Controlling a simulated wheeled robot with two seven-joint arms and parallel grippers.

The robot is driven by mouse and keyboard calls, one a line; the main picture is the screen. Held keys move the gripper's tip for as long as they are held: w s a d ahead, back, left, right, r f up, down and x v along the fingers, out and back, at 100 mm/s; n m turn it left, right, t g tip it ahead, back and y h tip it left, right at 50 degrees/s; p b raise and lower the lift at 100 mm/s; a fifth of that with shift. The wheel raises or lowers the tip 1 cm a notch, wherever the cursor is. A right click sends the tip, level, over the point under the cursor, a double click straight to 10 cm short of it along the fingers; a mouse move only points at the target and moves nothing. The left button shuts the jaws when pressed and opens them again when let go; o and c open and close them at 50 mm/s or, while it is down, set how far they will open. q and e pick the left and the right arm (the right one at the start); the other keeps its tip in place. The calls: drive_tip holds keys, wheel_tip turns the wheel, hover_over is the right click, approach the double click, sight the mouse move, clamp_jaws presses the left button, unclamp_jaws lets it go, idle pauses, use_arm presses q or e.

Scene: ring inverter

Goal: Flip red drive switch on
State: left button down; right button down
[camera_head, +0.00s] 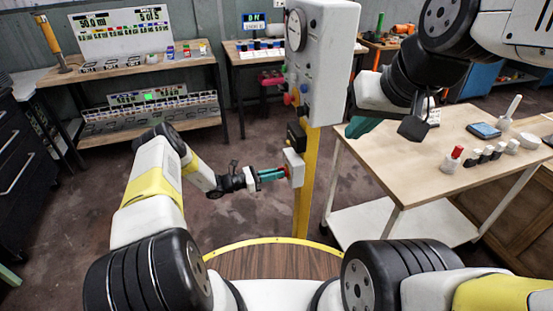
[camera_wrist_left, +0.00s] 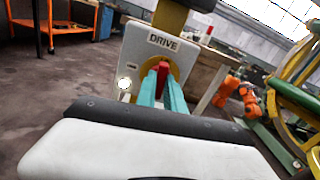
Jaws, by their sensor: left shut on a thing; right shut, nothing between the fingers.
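The red drive switch (camera_head: 286,171) sticks out from a small white box (camera_head: 295,163) on a yellow post. In the left wrist view the switch lever (camera_wrist_left: 162,70) stands up in front of the white plate marked DRIVE (camera_wrist_left: 134,62). My left gripper (camera_head: 272,175) reaches the switch from the left, its teal fingers (camera_wrist_left: 161,88) shut on the lever, whose lower part they hide. My right gripper (camera_head: 362,127) is shut and empty, over the near left edge of the table at right, clear of the switch.
A grey panel (camera_head: 325,60) with a gauge and coloured knobs tops the yellow post (camera_head: 304,205), above the switch box. A wooden table (camera_head: 400,170) with small items stands to the right. A round wooden top (camera_head: 270,262) lies in front of me. Floor left of the post is clear.

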use_arm(q)
drive_tip(key=shift+m, duration=0.8)
drive_tip(key=c, duration=1.4)
unclamp_jaws()
drive_tip(key=shift+c, duration=0.2)
drive_tip(key=shift+a, duration=0.15)
drive_tip(key=v, duration=0.7)
drive_tip(key=shift+a, duration=0.25)
drive_tip(key=shift+s, duration=0.1)
